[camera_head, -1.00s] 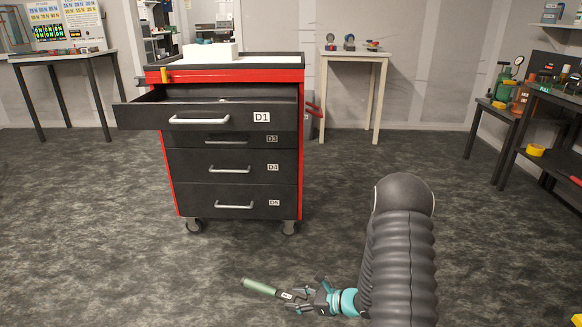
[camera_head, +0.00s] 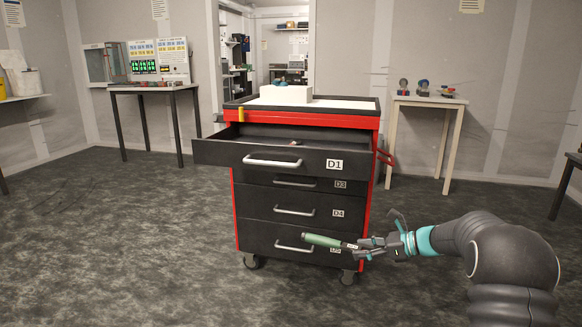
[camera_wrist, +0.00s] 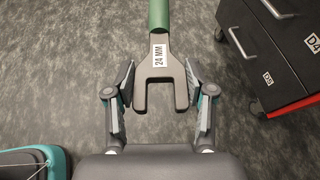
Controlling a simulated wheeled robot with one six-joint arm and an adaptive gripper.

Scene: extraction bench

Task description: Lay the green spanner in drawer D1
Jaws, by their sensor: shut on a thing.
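The green spanner (camera_head: 323,241) is held by my gripper (camera_head: 368,246), its green handle pointing left, in front of the lower drawers in the head view. In the wrist view the spanner's grey open-ended head (camera_wrist: 160,82), with a "24 MM" label, lies between the fingers of my gripper (camera_wrist: 160,95). Drawer D1 (camera_head: 270,158) is the top drawer of the red and black cabinet and is pulled open. Something small lies inside D1, too small to tell. My gripper is lower than D1 and to its right, apart from it.
The cabinet (camera_head: 372,185) stands on castors, with a white box (camera_head: 286,95) on its top. Drawers D3 (camera_head: 295,182) and D4 (camera_head: 294,210) look shut below D1. A small table (camera_head: 429,101) stands behind right. The floor at left is clear.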

